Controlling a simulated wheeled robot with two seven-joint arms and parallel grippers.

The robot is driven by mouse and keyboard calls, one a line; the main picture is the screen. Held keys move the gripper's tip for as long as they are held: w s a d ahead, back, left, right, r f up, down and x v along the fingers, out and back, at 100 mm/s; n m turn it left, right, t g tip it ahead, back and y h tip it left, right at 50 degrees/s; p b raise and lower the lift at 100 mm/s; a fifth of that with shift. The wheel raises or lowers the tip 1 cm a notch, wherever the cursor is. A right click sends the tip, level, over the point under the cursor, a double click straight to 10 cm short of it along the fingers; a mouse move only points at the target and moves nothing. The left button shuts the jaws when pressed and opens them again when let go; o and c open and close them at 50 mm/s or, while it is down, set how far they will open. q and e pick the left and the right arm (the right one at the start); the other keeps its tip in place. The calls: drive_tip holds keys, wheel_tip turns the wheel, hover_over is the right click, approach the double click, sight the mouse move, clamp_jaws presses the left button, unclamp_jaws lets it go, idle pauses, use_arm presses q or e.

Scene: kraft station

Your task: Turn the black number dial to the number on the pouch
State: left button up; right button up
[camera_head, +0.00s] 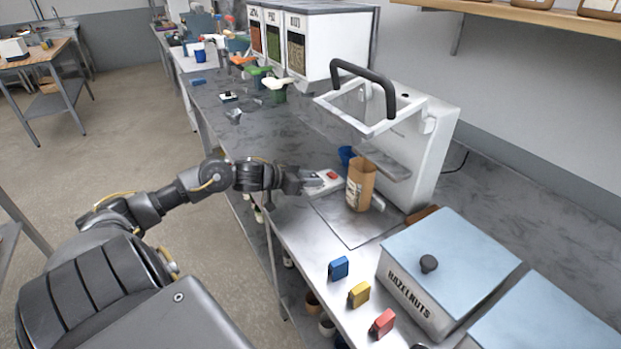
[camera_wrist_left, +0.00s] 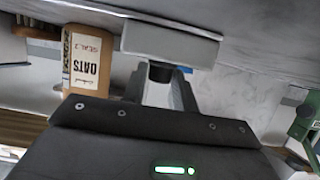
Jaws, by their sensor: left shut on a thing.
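The kraft pouch (camera_head: 360,185) stands upright on the steel plate of the white sealing machine (camera_head: 430,140). My left gripper (camera_head: 308,183) is at the front of the white control box (camera_head: 326,187), which has a red button on top. In the left wrist view its fingers (camera_wrist_left: 161,88) are shut on the black dial (camera_wrist_left: 160,72) on the box's face. The dial's numbers are hidden. My right gripper is out of view.
A raised black handle (camera_head: 365,75) is above the machine, and a blue cup (camera_head: 346,155) stands behind the pouch. Blue, yellow (camera_head: 359,294) and red blocks lie along the front edge near the hazelnuts bin (camera_head: 450,270).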

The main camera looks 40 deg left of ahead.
use_arm(q)
drive_tip(key=shift+m+h, duration=0.3)
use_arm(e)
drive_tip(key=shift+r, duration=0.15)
use_arm(q)
drive_tip(key=shift+a, duration=0.1)
drive_tip(key=shift+w+a+m+g+h, duration=0.15)
drive_tip(key=shift+m+g+h, duration=0.35)
drive_tip(key=shift+m+h, duration=0.45)
drive_tip(key=shift+w+a+m+g+h+b, duration=0.1)
drive_tip(key=shift+m+g+h+b, duration=0.4)
drive_tip(key=shift+m+h, duration=0.4)
drive_tip(key=shift+w+m+g+h+b, duration=0.1)
drive_tip(key=shift+m+g+h+b, duration=0.85)
drive_tip(key=shift+m+b, duration=0.1)
drive_tip(key=shift+m+g+h+b, duration=0.45)
drive_tip(key=shift+m+g+h, duration=0.05)
drive_tip(key=shift+m+g, duration=0.1)
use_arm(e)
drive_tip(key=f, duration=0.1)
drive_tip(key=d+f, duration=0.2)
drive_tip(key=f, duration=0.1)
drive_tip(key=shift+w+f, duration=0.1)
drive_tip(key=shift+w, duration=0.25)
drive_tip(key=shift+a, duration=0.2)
